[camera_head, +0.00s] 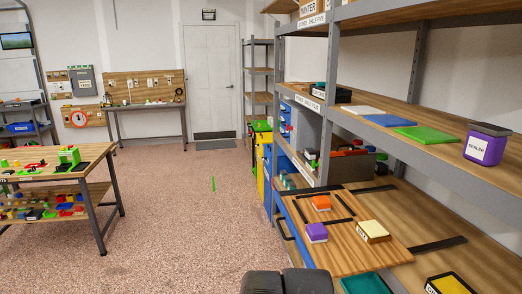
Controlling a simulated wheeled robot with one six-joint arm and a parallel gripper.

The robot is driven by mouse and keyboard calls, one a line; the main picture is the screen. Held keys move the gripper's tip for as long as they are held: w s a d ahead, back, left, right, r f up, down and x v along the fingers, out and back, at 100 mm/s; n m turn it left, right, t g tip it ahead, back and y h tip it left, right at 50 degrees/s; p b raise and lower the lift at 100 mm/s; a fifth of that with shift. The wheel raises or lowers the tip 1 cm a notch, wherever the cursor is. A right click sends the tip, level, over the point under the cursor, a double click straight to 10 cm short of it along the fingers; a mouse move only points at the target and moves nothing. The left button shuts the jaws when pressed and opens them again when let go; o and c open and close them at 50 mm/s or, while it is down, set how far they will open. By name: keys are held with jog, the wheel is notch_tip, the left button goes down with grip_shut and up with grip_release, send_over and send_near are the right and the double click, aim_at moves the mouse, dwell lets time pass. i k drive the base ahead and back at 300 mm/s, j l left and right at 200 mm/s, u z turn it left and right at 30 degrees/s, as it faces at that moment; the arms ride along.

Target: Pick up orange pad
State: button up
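The orange pad (321,202) is a small block with an orange top and a paler lower side. It lies on a wooden surface (352,257) at the lower right, near that surface's far left part. A purple-topped block (317,231) lies nearer to me, and a yellow-topped block (373,230) lies to the right. All stand apart from each other. My gripper's fingers are not seen. Dark rounded parts at the bottom edge look like my own body, and nothing of mine touches the pad.
A grey shelf unit rises on the right, its shelf edge (400,143) above the wooden surface. That shelf bears a green mat (418,134) and a purple sealer container (487,144). Dark strips lie around the pad. A workbench (60,165) stands left.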

aim_at(321, 203)
jog(key=i+l+z, duration=0.1)
jog(key=i+j+z, duration=0.2)
jog(key=i, duration=1.05)
jog(key=l, duration=0.1)
